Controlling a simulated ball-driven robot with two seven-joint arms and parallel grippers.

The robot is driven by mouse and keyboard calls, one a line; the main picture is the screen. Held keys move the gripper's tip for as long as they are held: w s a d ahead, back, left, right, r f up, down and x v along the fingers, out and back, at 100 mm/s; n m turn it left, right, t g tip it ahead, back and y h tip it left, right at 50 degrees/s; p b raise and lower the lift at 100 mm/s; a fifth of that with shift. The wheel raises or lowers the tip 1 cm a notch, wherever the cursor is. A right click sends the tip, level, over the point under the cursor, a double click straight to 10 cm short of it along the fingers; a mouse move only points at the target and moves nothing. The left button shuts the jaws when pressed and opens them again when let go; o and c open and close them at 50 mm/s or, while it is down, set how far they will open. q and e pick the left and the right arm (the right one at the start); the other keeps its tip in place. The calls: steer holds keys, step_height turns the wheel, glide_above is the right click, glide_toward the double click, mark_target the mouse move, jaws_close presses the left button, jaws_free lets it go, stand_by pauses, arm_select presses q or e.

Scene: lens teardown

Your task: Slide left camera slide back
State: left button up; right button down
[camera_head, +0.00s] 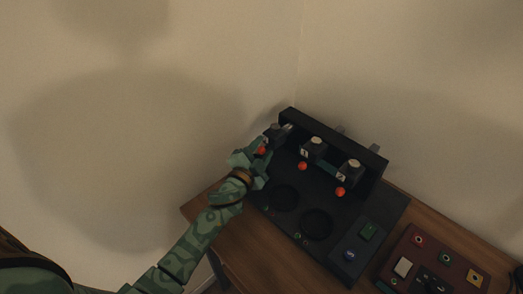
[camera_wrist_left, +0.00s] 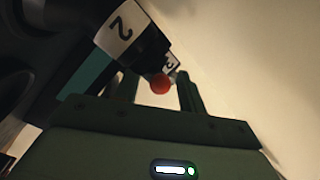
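The left camera slide (camera_head: 275,134) is a dark block with a red ball knob (camera_head: 262,149), at the left end of the black fixture. My left gripper (camera_head: 262,153) is at this knob and partly hides the slide. In the left wrist view the red knob (camera_wrist_left: 160,85) shows between the two green fingers of my left gripper (camera_wrist_left: 160,92), with a gap on both sides. The fingers are open. My right gripper is not in view.
Two more blocks with red knobs, a middle one (camera_head: 315,148) and a right one (camera_head: 349,170), stand along the fixture's back wall (camera_head: 332,140). Two round recesses lie in front. A red-brown control box (camera_head: 433,262) is on the wooden table (camera_head: 245,240) at right.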

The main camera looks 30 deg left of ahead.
mark_target(271, 146)
arm_select(q)
jaws_close()
steer(key=shift+w+d+f+b, duration=0.1)
steer(key=shift+w+d+b, duration=0.2)
steer(key=shift+w, duration=0.65)
steer(key=shift+w+d+b, duration=0.2)
steer(key=shift+w+d, duration=0.15)
steer(key=shift+w, duration=0.55)
steer(key=shift+o, duration=0.3)
jaws_free()
steer(key=shift+s, duration=0.1)
steer(key=shift+s+d, duration=0.1)
steer(key=shift+s, duration=0.1)
steer(key=s+p, duration=0.2)
steer(key=s, duration=1.3)
steer(key=shift+s, duration=0.4)
